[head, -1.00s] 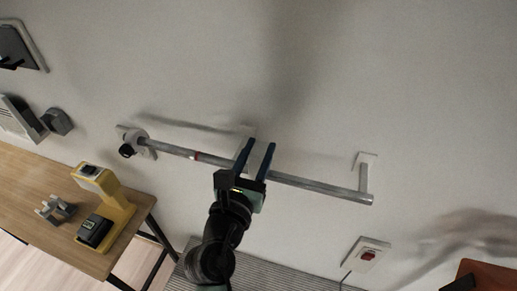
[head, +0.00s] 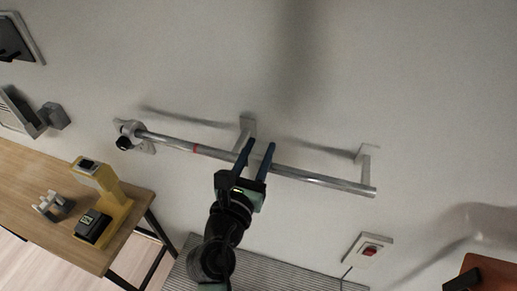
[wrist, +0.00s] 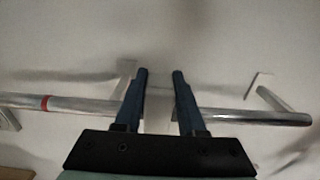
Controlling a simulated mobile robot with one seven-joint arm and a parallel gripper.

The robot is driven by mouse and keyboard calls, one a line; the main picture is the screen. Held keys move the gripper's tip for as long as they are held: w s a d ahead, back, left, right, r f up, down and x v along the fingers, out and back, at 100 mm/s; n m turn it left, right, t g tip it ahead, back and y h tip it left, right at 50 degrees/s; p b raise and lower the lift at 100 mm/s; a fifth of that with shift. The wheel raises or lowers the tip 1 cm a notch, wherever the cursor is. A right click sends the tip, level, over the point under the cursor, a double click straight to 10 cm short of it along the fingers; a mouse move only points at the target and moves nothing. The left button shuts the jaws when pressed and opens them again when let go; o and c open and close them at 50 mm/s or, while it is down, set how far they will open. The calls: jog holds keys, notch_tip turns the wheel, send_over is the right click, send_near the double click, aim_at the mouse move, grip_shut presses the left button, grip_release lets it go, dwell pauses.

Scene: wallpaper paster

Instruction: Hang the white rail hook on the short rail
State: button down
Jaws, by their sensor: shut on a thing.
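The metal rail (head: 320,181) runs across the wall on white brackets, with a red band left of my gripper. It also shows in the wrist view (wrist: 255,116). My gripper (head: 260,144) is in front of the rail, just right of the middle bracket. In the wrist view my gripper (wrist: 160,74) is shut on a pale flat piece, which looks like the white rail hook (wrist: 158,112). The hook overlaps the rail in the wrist view. I cannot tell whether it is around the rail or only in front of it. In the head view it is hardly visible.
A dark round clamp (head: 128,141) sits at the rail's left end. A wooden table (head: 28,180) with a yellow device (head: 112,190) is at lower left. A switch box (head: 367,250) with a red switch is on the wall at lower right. The wall above the rail is clear.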

jog(key=shift+f+b, duration=0.85)
jog(key=shift+f, duration=0.4)
jog(key=shift+c, duration=2.1)
grip_release()
jog(key=shift+s, duration=0.1)
jog(key=b+v, duration=0.4)
jog(key=v, duration=0.8)
jog(key=shift+s, duration=0.4)
jog(key=shift+a+r, duration=0.1)
jog(key=shift+a, duration=0.05)
